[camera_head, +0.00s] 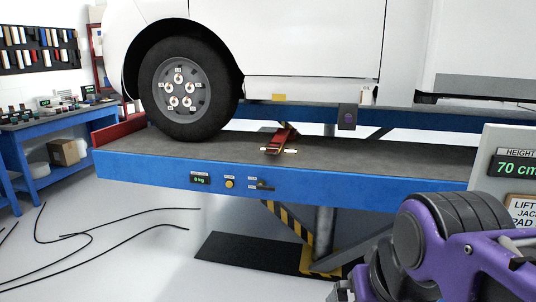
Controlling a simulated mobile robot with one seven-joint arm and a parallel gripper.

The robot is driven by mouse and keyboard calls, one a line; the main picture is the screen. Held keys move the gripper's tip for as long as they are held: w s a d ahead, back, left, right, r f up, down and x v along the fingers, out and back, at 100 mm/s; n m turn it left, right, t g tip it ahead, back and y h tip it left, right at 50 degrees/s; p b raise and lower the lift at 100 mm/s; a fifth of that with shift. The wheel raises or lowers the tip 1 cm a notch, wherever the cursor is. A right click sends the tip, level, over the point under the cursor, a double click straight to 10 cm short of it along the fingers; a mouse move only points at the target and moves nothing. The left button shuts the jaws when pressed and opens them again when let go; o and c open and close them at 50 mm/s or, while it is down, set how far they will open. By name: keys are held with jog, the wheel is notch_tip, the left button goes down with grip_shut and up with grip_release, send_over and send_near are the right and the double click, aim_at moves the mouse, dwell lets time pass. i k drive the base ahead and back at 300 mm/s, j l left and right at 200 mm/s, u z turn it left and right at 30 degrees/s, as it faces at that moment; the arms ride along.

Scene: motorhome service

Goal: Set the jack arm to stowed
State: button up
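A red arm-like part (280,140), which looks like the jack arm, is on the dark deck of the blue lift platform (140,172), right of the wheel. It slants up toward the vehicle's underside, with a pale crossbar at its near end. I cannot tell whether it touches the vehicle. On the platform's front edge are a small display reading about 0 kg (200,179), a yellow button (229,184) and a small dark lever (264,186) with small labels beside it. My purple and dark grey arm fills the lower right corner; my gripper does not show.
A white vehicle (300,40) stands with its wheel (188,88) on the platform. A panel reading 70 cm (516,168) stands at right. Black cables (95,240) lie on the floor at left. A blue workbench (50,130) stands behind. The floor before the platform is largely open.

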aim_at(273, 147)
jog(key=j, duration=0.35)
jog(key=i+u, duration=0.4)
jog(key=i, duration=1.45)
